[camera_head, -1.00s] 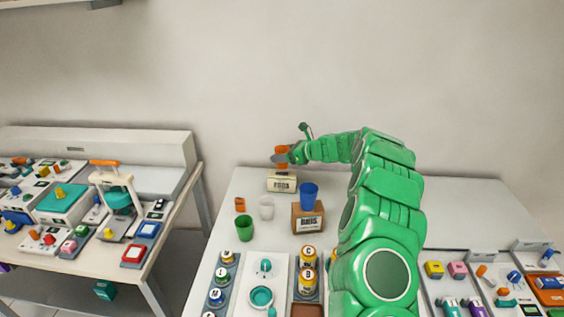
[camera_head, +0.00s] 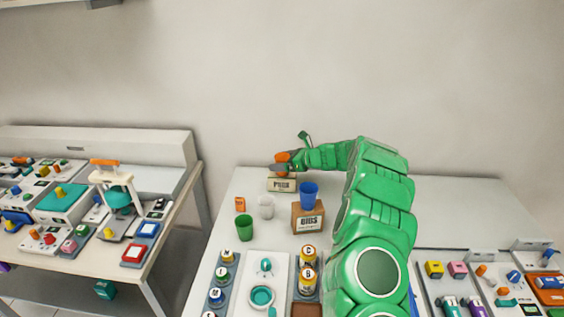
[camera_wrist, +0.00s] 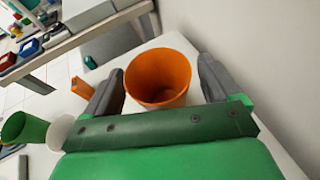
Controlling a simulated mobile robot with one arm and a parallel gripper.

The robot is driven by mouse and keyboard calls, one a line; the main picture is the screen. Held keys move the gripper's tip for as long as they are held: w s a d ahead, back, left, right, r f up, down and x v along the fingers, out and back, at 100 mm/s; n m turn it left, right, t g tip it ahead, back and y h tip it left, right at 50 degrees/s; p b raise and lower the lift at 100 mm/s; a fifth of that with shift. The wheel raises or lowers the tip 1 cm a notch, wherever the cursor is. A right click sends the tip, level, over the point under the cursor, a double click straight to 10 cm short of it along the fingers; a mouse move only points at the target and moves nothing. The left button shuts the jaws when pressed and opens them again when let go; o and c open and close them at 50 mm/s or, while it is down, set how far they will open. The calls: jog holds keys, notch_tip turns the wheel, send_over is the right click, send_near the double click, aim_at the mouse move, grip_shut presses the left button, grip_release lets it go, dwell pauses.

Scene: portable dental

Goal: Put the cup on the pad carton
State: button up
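An orange cup (camera_head: 283,157) appears upright at the top of the pad carton (camera_head: 283,188), at the back left of the table; their contact is partly hidden by my gripper. My gripper (camera_head: 281,166) is at the cup. In the wrist view my gripper (camera_wrist: 160,80) has one grey finger on each side of the orange cup (camera_wrist: 158,75), with a narrow gap visible on both sides, so it looks open around the cup. The cup's open mouth faces the wrist camera and its inside looks empty.
A blue cup (camera_head: 309,193) stands on the bibs carton (camera_head: 308,219). A white cup (camera_head: 266,206), a green cup (camera_head: 244,230) and a small orange item (camera_head: 240,204) stand to the left. Jars (camera_head: 308,267) and a tray lie nearer. The wall is close behind.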

jog(key=shift+r, duration=0.2)
jog(key=v, duration=1.2)
